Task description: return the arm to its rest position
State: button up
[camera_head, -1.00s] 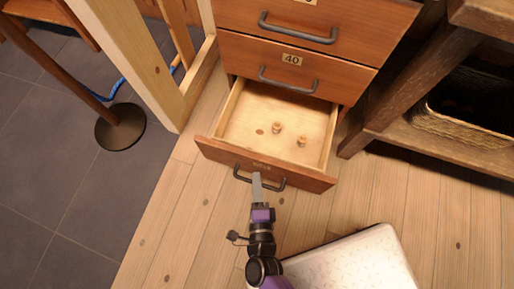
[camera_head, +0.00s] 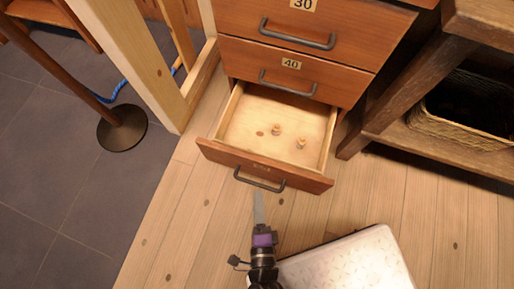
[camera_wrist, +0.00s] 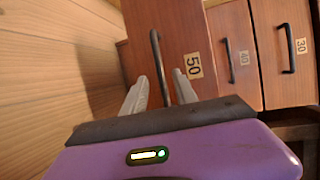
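My gripper (camera_head: 259,207) is below the open bottom drawer's front in the head view, apart from it. In the wrist view my gripper (camera_wrist: 160,88) shows two grey fingers spread apart with nothing held between them. The dark bar handle (camera_wrist: 160,65) of the drawer labelled 50 appears ahead, in line with the gap between the fingers. In the head view that handle (camera_head: 258,180) is clear of the fingertips. The bottom drawer (camera_head: 232,160) stands pulled out, with two small wooden spools, one left (camera_head: 276,130) and one right (camera_head: 301,143), upright inside.
The drawers labelled 40 (camera_head: 335,84) and 30 (camera_head: 345,25) above are shut. A dark wooden shelf with a basket (camera_head: 460,135) stands at right. A pale wooden frame (camera_head: 140,60) and a round stand base (camera_head: 122,127) are at left. Floor at lower left is clear.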

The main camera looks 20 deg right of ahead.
jog(key=shift+v, duration=0.8)
